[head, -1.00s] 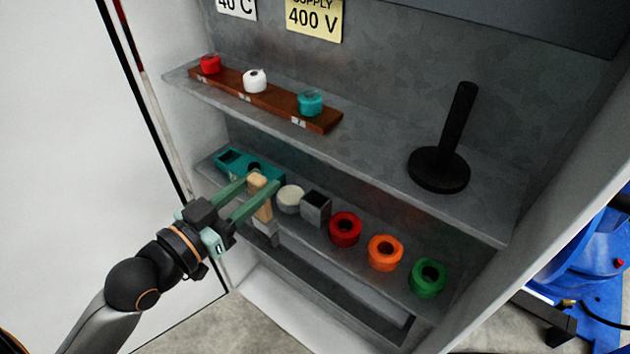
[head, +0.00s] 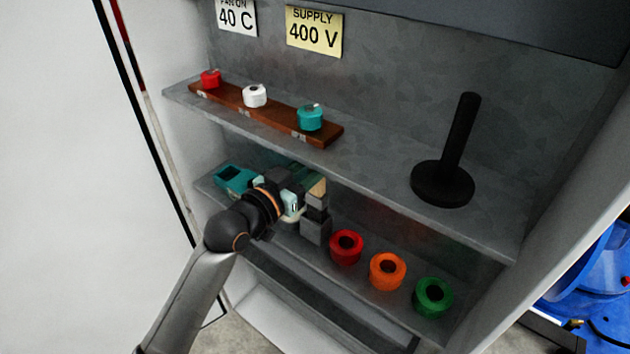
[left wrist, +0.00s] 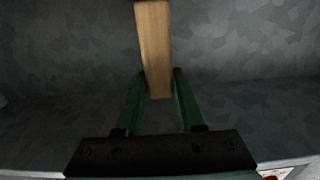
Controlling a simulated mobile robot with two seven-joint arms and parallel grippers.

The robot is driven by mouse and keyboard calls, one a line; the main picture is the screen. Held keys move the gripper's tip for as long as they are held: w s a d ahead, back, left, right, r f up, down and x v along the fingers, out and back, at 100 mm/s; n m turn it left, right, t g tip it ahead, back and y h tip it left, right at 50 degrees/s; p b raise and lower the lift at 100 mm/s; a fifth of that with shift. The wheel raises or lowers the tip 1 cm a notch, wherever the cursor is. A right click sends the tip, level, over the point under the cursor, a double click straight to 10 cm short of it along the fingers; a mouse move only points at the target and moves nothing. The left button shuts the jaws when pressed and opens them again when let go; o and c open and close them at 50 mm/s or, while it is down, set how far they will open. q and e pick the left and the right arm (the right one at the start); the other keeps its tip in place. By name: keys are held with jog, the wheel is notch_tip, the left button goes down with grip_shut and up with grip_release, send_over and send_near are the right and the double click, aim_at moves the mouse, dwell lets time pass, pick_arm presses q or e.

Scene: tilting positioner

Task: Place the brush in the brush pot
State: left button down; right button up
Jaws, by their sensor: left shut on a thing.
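The brush (head: 317,190) has a pale wooden handle and a grey lower end. My left gripper (head: 310,186) is shut on its handle; in the left wrist view the wooden handle (left wrist: 154,45) stands between the two green fingers (left wrist: 160,80). The brush pot (head: 315,230) is a grey square box on the lower shelf. The brush's grey end is right at the pot's top in the head view; I cannot tell whether it is inside the opening or just above it. My right gripper is not in view.
Red (head: 346,247), orange (head: 387,271) and green (head: 433,297) rolls sit right of the pot. A teal holder (head: 234,178) is at the left. The upper shelf (head: 380,165) above holds a wooden rack (head: 270,113) and a black post (head: 450,165).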

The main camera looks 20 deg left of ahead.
aim_at(315, 196)
pick_arm(q)
jog(key=shift+f, duration=2.4)
jog(key=c, duration=0.5)
grip_release()
